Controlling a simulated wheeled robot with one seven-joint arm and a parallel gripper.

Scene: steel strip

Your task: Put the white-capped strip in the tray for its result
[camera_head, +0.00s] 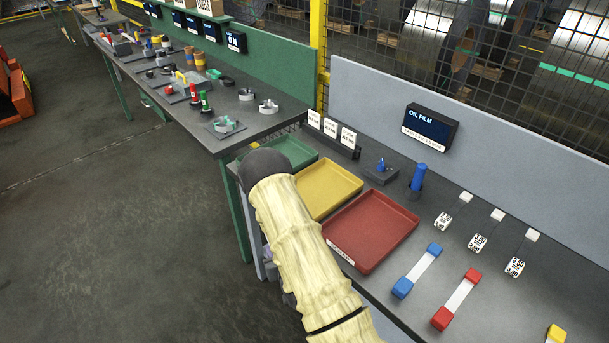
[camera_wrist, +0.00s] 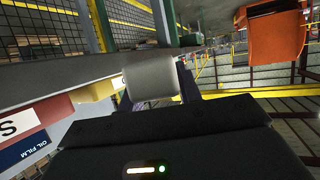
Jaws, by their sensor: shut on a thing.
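My gripper (camera_wrist: 155,95) is shut on a white block, which looks like the white cap (camera_wrist: 151,74) of the strip. The rest of that strip is hidden in the wrist view. In the head view my sleeved arm hides the gripper and what it holds, off the bench's left end. Three trays lie side by side on the grey bench: green (camera_head: 296,150), yellow (camera_head: 346,181) and red (camera_head: 399,233). The red one has a white label on its front; its words are too small to read. My arm covers part of the green and yellow trays.
Strips with blue (camera_head: 403,288), red (camera_head: 442,318) and yellow (camera_head: 556,333) caps lie on the bench. Small tagged pieces (camera_head: 478,243), a blue post (camera_head: 418,178), a card stand (camera_head: 330,131) and an OIL FILM display (camera_head: 431,127) stand behind. A green-framed bench (camera_head: 190,110) adjoins left.

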